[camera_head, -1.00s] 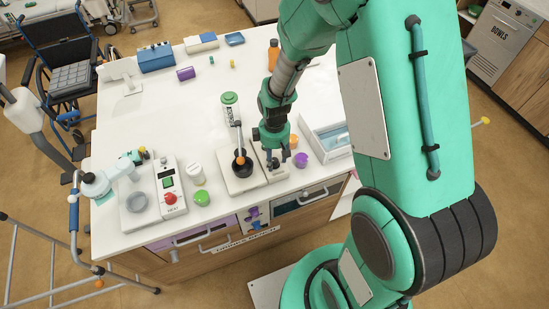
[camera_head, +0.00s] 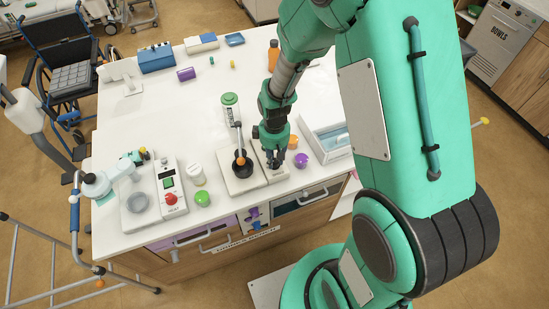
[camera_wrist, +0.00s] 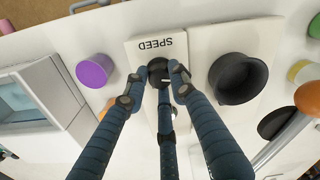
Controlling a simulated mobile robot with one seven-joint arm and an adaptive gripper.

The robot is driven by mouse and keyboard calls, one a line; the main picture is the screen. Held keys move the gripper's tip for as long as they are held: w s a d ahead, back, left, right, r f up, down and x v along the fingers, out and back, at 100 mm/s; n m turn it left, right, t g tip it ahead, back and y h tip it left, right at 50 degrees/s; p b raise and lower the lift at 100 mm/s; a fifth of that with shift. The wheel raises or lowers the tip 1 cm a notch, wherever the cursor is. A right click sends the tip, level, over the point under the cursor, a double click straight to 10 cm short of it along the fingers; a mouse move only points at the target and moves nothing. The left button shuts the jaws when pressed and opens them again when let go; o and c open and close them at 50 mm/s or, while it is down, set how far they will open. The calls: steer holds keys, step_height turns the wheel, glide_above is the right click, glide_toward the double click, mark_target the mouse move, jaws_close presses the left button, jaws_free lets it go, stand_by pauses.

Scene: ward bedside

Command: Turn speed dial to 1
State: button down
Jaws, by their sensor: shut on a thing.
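The speed dial (camera_wrist: 158,72) is a small dark round knob on a pale panel (camera_wrist: 143,50) marked SPEED. In the wrist view my gripper (camera_wrist: 160,80) has its dark fingers around the dial, shut on it. In the head view my gripper (camera_head: 274,160) is low over the panel on the white bench, and it hides the dial. The dial's pointer and number marks cannot be read.
A black cup (camera_wrist: 238,78) on a pale base stands close beside the panel. A purple knob-like piece (camera_head: 301,160) and a clear-fronted white box (camera_head: 328,137) are on the other side. A control box with a red button (camera_head: 171,198) stands further left.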

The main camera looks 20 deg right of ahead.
mark_target(274, 160)
steer(key=m+p, duration=0.1)
steer(key=m, duration=0.8)
steer(key=shift+p, duration=0.35)
steer(key=shift+m, duration=0.3)
steer(key=c, duration=1.4)
jaws_free()
steer(key=shift+c, duration=0.2)
steer(key=shift+r, duration=0.15)
step_height(274, 160, up, 12)
